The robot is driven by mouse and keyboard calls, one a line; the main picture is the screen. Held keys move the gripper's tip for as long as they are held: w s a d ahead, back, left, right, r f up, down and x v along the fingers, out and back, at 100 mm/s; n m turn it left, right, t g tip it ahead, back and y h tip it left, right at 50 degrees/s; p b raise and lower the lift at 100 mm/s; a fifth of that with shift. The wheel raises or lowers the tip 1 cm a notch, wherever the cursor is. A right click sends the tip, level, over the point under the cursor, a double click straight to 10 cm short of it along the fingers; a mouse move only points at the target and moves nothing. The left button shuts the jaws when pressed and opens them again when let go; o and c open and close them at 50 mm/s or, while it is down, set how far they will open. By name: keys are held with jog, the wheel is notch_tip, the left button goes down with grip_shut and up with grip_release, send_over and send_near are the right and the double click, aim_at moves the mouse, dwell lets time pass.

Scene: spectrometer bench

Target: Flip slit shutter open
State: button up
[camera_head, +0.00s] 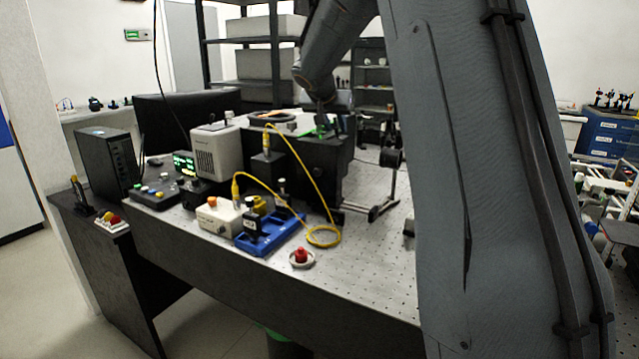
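A black spectrometer-like box (333,158) stands on the perforated optical bench (350,270). My arm reaches down from the top, and my gripper (323,125) is at the top of this box, near its back. The gripper is small and dark against the box, so its fingers and whether it touches anything are unclear. A small green part (320,133) shows right by the gripper; I cannot tell what it is. I cannot make out the slit shutter or its position for sure.
A yellow fibre cable (318,190) loops from the box to a beige unit (220,216). A blue tray (270,238) and a red button (301,256) lie at the front edge. A white instrument (217,150) stands left. The bench's front right is mostly clear.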

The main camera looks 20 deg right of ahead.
jog(key=shift+d+r+g+p, duration=0.2)
jog(key=shift+d+g+p, duration=0.1)
jog(key=shift+p, duration=1.95)
jog(key=y+p, duration=0.1)
jog(key=p, duration=0.4)
jog(key=d+g+y+p, duration=0.1)
jog(key=p, duration=0.5)
jog(key=shift+w+r, duration=0.15)
jog(key=shift+w, duration=0.1)
jog(key=g+p, duration=0.1)
jog(key=p, duration=0.1)
jog(key=shift+w+d+y+p, duration=0.1)
jog(key=shift+w+y+p, duration=0.05)
jog(key=shift+y+p, duration=0.25)
jog(key=shift+w+d+y+p, duration=0.15)
jog(key=shift+y+p, duration=0.25)
jog(key=shift+p, duration=0.65)
jog(key=shift+w+d+g+y+p, duration=0.1)
jog(key=shift+g+y+p, duration=0.25)
jog(key=shift+p, duration=0.4)
